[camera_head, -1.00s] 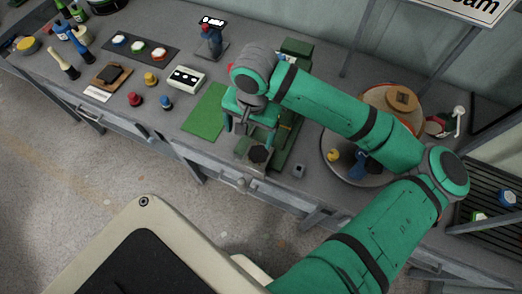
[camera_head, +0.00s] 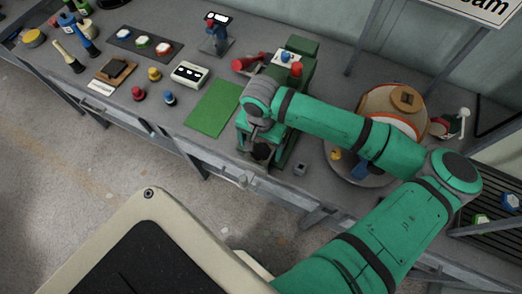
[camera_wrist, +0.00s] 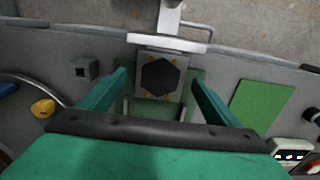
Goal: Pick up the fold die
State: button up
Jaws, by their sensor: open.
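A square plate (camera_wrist: 142,81) with a dark hexagon (camera_wrist: 160,77) in it lies on the green press, near the bench's front edge. The dark hexagon also shows in the head view (camera_head: 261,152). I take this to be the fold die, though no label shows it. My gripper (camera_wrist: 160,82) is open and empty. In the wrist view its two green fingers stand apart, one on each side of the plate. I cannot tell their height above it.
A small grey cube with a hole (camera_head: 300,168) sits right of the press. A green mat (camera_head: 214,108) lies to the left. A round tray (camera_head: 382,181) with a yellow piece (camera_head: 336,154) is farther right. A red cylinder (camera_head: 248,65) is behind my wrist.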

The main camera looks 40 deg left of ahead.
jog(key=shift+w+f, duration=0.1)
jog(key=shift+f, duration=0.65)
jog(key=c, duration=1.3)
jog(key=shift+r, duration=0.1)
